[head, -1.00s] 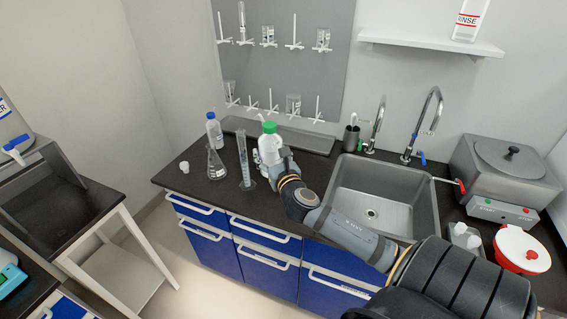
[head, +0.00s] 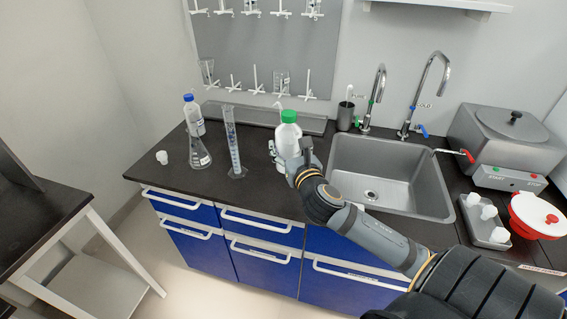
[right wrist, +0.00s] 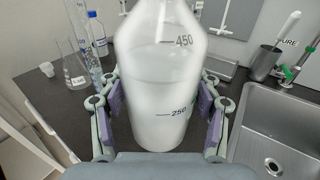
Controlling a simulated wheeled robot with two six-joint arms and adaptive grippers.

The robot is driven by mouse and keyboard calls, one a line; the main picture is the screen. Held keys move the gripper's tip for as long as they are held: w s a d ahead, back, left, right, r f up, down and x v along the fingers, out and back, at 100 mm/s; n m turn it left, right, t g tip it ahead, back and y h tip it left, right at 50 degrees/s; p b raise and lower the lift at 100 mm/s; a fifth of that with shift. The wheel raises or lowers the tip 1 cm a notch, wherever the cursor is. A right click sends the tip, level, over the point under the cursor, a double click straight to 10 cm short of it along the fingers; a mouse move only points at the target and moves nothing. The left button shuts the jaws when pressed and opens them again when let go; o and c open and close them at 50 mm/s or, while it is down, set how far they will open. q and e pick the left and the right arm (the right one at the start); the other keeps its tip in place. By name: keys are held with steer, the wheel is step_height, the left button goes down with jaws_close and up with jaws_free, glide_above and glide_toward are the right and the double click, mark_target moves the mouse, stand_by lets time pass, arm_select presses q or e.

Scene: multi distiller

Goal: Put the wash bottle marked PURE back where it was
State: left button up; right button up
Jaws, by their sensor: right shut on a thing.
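A translucent white bottle with a green cap (head: 288,119) is in my right gripper (head: 292,170), upright over the counter left of the sink. A thin white spout shows beside its cap. In the right wrist view the bottle (right wrist: 160,85) fills the middle, with 450 and 250 marks and liquid inside. My right gripper's purple-padded fingers (right wrist: 163,112) are shut on its sides. No PURE marking shows on its visible face. I cannot tell whether its base touches the counter (head: 180,180). My left gripper is not in view.
A graduated cylinder (head: 233,145), a flask (head: 199,153), a blue-capped bottle (head: 192,112) and a small white cup (head: 162,157) stand left of the held bottle. The sink (head: 390,175) is to its right. A wall shelf (head: 440,4) is at the top edge.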

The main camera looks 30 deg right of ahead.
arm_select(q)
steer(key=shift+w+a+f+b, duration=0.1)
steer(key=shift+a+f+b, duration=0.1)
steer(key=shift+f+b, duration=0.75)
arm_select(e)
steer(key=shift+w+d+f, duration=0.5)
steer(key=shift+w+f, duration=0.7)
steer(key=shift+f, duration=0.5)
steer(key=shift+w+d+f, duration=0.55)
steer(key=shift+w+f, duration=0.65)
steer(key=shift+f, duration=0.45)
steer(key=shift+w+d+f, duration=0.5)
steer(key=shift+w+f, duration=0.7)
steer(key=shift+f, duration=0.5)
steer(key=shift+f, duration=0.15)
steer(key=o, duration=0.8)
steer(key=shift+o, duration=0.2)
